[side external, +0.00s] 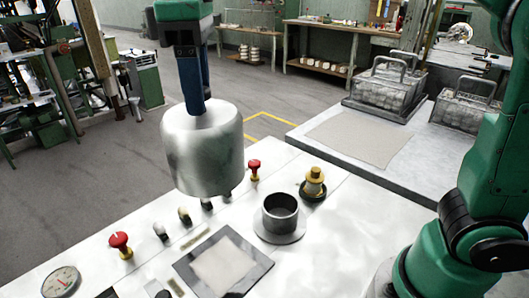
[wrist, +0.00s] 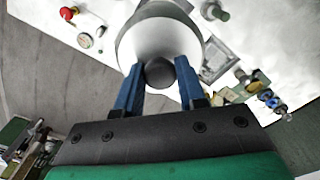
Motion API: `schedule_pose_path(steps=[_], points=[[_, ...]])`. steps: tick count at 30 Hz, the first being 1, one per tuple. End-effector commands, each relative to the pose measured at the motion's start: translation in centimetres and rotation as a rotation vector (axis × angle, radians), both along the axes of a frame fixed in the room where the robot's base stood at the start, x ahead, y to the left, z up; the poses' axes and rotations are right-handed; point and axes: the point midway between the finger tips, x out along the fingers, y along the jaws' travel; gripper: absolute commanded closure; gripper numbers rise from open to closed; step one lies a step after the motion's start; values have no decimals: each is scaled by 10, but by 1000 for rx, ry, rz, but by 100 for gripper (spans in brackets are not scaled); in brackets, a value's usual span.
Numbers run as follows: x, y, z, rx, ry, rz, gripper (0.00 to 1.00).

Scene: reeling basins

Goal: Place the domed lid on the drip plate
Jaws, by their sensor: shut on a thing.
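The domed lid (side external: 203,155) is a large pale metal dome with a rounded top. My gripper (side external: 197,112) comes down onto its top from above and is shut on it. The lid hangs upright above the far edge of the white panel. In the wrist view my blue fingers (wrist: 158,66) close on the dark round knob of the lid (wrist: 160,28). A dark-edged square plate (side external: 258,266) with a pale middle lies on the panel, below and right of the lid. A pale flat sheet (side external: 363,138) lies on the right table. I cannot tell which is the drip plate.
An open dark metal cup on a round flange (side external: 280,214) and a brass knob (side external: 314,184) stand right of the lid. Red knobs (side external: 120,244), small levers and a gauge (side external: 61,282) line the panel.

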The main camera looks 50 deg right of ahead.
Motion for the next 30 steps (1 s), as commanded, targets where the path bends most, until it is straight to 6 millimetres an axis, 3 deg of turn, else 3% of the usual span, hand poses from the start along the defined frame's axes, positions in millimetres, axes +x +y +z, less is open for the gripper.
schedule_pose_path(steps=[5,21,30], points=[[-1,5,-24,0,0,-2,100],[-1,4,-144,0,0,-1,100],[-1,4,-171,0,0,-1,100]])
